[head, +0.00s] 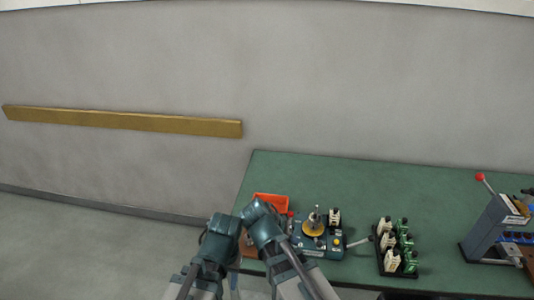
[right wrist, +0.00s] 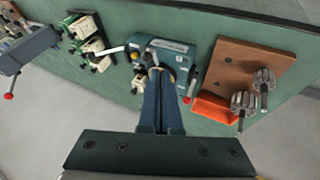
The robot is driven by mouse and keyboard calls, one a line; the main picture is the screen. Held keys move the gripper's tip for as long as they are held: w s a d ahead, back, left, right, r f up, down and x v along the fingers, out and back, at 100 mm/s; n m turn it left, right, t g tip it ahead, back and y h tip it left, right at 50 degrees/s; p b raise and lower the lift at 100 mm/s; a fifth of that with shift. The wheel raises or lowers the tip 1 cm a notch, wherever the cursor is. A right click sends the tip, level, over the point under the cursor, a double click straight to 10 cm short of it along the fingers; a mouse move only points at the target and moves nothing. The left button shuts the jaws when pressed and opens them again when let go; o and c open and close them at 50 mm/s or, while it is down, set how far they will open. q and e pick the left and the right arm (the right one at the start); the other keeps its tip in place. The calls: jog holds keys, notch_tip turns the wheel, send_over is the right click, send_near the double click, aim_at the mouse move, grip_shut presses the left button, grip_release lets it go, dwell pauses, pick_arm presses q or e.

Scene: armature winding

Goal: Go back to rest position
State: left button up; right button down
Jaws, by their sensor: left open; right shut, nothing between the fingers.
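My left gripper (head: 222,225) is at the lower middle of the head view, by the table's left end, with its fingers hard to make out. My right gripper (head: 260,214) is close beside it on the right. In the right wrist view its blue fingers (right wrist: 157,98) are together with nothing between them. Their tips overlap the blue winding machine (right wrist: 170,47) in that view; I cannot tell the gap. The winding machine also shows in the head view (head: 328,251), right of my right gripper, with a yellowish round part on top.
An orange bin (head: 271,203) lies just behind my right gripper on the green table (head: 400,180). Coil parts stand in a black rack (head: 398,272). A press with a red-knobbed lever (head: 490,230) is at the right. A brown board (right wrist: 243,62) holds metal cylinders.

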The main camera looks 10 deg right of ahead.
jog(key=s+a+f+n+g+y, duration=0.3)
jog(key=s+a+n+y, duration=0.2)
jog(key=s+a+n, duration=0.2)
jog(key=shift+s+a+f+n, duration=0.3)
jog(key=shift+s+a, duration=0.45)
jog(key=shift+s, duration=0.2)
